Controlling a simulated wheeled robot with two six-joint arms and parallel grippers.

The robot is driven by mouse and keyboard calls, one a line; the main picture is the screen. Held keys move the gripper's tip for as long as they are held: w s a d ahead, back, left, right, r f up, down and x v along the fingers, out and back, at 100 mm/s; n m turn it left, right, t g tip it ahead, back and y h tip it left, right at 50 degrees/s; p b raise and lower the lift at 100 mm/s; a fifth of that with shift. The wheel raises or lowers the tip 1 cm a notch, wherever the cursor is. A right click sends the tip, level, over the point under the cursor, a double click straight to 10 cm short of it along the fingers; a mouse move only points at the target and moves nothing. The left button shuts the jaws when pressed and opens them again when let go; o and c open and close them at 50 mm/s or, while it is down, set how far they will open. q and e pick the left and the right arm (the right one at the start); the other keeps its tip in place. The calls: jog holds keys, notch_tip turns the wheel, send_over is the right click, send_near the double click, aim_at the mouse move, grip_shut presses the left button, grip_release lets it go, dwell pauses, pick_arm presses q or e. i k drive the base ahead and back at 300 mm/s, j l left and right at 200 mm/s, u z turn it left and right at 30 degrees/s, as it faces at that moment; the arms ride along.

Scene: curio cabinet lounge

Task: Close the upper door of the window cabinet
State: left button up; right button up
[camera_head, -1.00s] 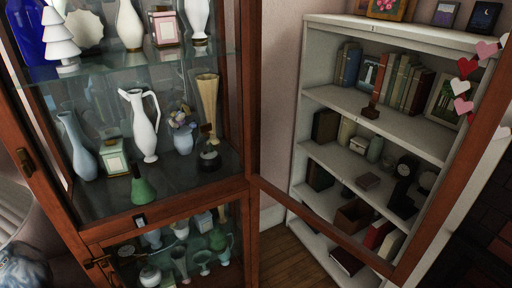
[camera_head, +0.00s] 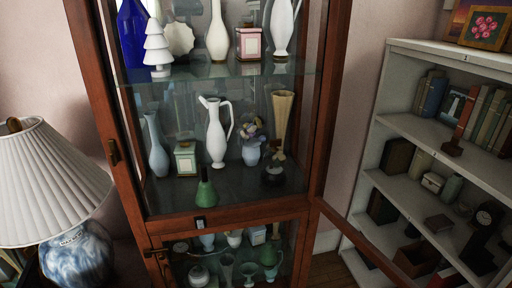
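The window cabinet (camera_head: 220,216) is a tall reddish-brown wooden case with glass panes, in the middle of the head view. Its upper door (camera_head: 358,240) stands open, swung out to the right; its bottom rail slants down toward me from the right post. The door's far edge is out of the frame. The upper opening is uncovered. A dark metal catch (camera_head: 113,152) sits on the left post. The lower door looks shut, with a small handle (camera_head: 155,253) at its left. Neither of my grippers is in view.
Glass shelves in the cabinet hold several vases, a white pitcher (camera_head: 215,135) and a green bottle (camera_head: 205,190). A lamp (camera_head: 50,185) with a pleated shade stands close on the left. A white bookcase (camera_head: 400,125) with books stands on the right, behind the open door.

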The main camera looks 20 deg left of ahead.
aim_at(337, 12)
jog(key=i+l+u, duration=0.1)
jog(key=u, duration=0.4)
jog(key=i+l+u, duration=0.25)
jog(key=u, duration=0.2)
jog(key=i, duration=0.05)
